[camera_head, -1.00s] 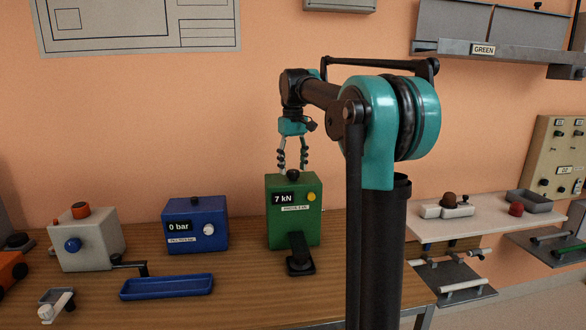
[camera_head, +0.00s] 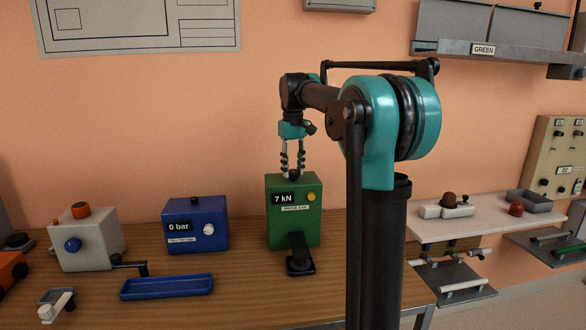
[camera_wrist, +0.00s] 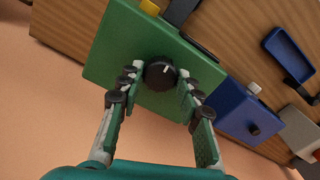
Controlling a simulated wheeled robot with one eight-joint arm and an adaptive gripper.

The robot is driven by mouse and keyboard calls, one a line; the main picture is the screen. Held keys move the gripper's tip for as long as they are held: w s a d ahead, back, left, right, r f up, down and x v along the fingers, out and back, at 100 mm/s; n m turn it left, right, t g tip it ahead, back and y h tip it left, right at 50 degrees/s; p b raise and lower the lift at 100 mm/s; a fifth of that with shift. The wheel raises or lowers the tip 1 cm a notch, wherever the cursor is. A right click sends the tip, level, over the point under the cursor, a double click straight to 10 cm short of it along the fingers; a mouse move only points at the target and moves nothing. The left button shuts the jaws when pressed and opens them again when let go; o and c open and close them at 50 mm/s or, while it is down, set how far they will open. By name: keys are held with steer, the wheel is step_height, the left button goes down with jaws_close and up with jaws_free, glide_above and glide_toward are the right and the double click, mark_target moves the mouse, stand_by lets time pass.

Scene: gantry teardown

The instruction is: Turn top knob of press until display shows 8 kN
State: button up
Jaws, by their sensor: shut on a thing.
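The press is a green box (camera_head: 307,230) on the wooden bench, with a display (camera_head: 282,198) that reads 7 kN. Its black top knob (camera_wrist: 160,75) shows from above in the wrist view, with a white pointer line. My gripper (camera_head: 292,171) points straight down over the press and is shut on the top knob, one finger on either side. In the head view the fingers mostly hide the knob. A yellow button (camera_head: 311,197) is on the press front, and a black lever-like part (camera_head: 299,254) stands in front.
A blue box (camera_head: 180,238) reading 0 bar stands left of the press, with a blue tray (camera_head: 166,287) before it. A grey box (camera_head: 92,248) with an orange top knob is farther left. A white side shelf (camera_head: 480,224) is at right.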

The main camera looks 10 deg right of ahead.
mark_target(293, 170)
steer(key=shift+m, duration=0.3)
steer(key=o, duration=1.2)
steer(key=shift+c, duration=0.2)
steer(key=shift+r, duration=0.15)
step_height(293, 170, up, 12)
